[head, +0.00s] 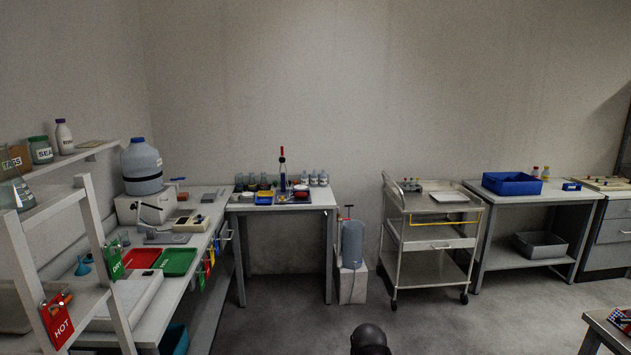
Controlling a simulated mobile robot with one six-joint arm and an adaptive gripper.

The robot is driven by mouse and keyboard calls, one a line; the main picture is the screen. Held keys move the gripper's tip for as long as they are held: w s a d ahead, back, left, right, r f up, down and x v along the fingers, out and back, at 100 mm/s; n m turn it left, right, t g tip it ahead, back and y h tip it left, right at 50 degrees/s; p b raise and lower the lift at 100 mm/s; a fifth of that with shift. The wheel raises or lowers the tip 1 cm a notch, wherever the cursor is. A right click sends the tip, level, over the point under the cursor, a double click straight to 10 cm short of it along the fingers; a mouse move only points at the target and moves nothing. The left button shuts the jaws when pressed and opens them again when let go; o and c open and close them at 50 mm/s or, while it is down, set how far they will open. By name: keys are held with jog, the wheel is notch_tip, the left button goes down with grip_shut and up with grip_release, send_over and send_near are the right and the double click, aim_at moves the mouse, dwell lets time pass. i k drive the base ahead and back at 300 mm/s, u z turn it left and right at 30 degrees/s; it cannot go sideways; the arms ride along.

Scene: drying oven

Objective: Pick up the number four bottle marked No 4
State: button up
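A few small pale bottles with white labels (314,179) stand in a group at the right rear of the small table (322,197) against the back wall. Their labels are too small to read, so I cannot tell which one, if any, is marked No 4. Several darker jars (252,183) stand at the left rear of the same table. A white bottle (64,136) and a lettered jar (41,150) stand on the left shelf; neither shows a readable No 4. My gripper's fingers are not in view; only a dark rounded part shows at the bottom edge.
A long bench with red and green trays (177,262) runs along the left. A blue-grey canister (352,244) stands on a white block right of the small table. A wheeled cart (433,240) and a bench with a blue bin (511,184) are further right. The middle floor is clear.

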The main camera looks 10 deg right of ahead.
aim_at(322, 176)
jog(key=i, duration=3.4)
jog(key=z, duration=0.05)
